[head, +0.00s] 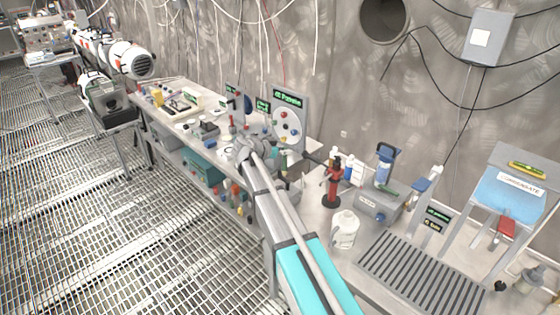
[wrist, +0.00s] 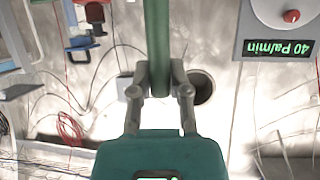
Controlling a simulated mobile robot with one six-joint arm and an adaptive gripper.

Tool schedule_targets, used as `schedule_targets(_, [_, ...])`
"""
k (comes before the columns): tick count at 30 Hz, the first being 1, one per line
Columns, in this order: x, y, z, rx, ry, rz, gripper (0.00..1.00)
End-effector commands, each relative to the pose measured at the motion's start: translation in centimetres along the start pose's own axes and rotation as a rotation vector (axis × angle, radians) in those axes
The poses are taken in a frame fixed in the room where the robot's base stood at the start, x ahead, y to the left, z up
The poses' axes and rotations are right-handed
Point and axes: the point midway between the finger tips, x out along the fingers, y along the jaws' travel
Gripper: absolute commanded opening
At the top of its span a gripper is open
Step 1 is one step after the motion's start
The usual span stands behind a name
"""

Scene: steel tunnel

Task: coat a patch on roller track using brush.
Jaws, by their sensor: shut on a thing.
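In the wrist view my gripper (wrist: 160,88) is shut on a long green handle (wrist: 157,40), which runs out of the top of the picture. It looks like the brush's handle; no bristles show. In the head view my arm reaches over the bench, and the gripper's fingers cannot be made out behind the wrist joints. A rack of parallel dark bars (head: 420,272), which looks like the roller track, lies on the near right bench. It is well apart from the arm's end. No separate patch can be told on it.
A white jug (head: 345,229), a red stand (head: 332,186) and a grey box (head: 378,207) stand behind and left of the bars. A blue-topped stand (head: 508,192) rises at the right. A round dial panel (head: 289,122) stands at the back.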

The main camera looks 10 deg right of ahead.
Motion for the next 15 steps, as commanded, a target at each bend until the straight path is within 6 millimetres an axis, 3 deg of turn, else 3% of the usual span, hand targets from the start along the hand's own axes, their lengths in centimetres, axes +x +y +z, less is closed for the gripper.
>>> schedule_targets(10, [-3.5,2.5,2.6,0.008,0.0,0.018,0.0])
schedule_targets(15, [-3.9,2.8,2.8,0.01,0.001,0.024,0.0])
